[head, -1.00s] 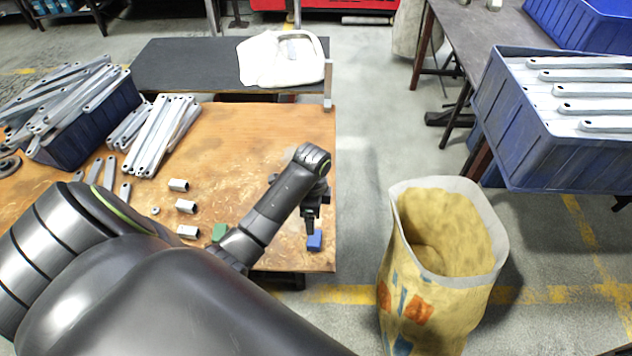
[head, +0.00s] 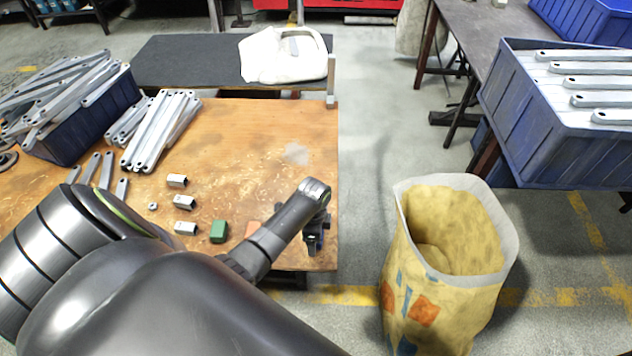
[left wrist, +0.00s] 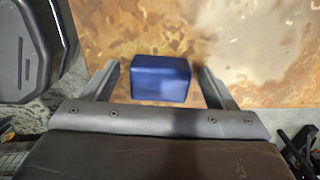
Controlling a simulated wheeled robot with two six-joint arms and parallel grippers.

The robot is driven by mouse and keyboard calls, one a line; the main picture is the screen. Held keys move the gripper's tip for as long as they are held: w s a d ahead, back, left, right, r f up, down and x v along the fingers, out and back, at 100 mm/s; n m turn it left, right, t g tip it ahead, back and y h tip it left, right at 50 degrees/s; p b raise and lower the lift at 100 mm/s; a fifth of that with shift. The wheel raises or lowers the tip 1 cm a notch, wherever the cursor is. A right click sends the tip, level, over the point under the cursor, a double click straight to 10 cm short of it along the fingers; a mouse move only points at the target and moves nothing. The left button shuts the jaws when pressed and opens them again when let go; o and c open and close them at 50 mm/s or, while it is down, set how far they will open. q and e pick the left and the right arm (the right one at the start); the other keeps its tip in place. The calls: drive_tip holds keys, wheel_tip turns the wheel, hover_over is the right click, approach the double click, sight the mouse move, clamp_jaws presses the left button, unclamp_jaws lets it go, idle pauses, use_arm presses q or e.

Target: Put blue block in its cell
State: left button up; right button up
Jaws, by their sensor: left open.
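The blue block (left wrist: 160,78) sits on the worn wooden table, between the two fingers of my left gripper in the left wrist view. Gaps show on both sides of it, so the fingers do not touch it. My left gripper (left wrist: 159,74) is open; in the head view it is low at the table's right front edge (head: 313,240), where it hides the block. A green block (head: 219,232) stands to its left, and part of an orange-red block (head: 253,229) shows beside my arm. I cannot make out a cell for the blue block. My right gripper is not in view.
Several short metal tubes (head: 184,202) and long brackets (head: 160,130) lie on the table (head: 265,135), left of its clear middle. A blue crate (head: 75,140) of brackets stands at the far left. An open yellow sack (head: 440,300) stands right of the table.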

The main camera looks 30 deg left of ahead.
use_arm(q)
drive_tip(key=shift+f, duration=0.1)
drive_tip(key=c, duration=1.2)
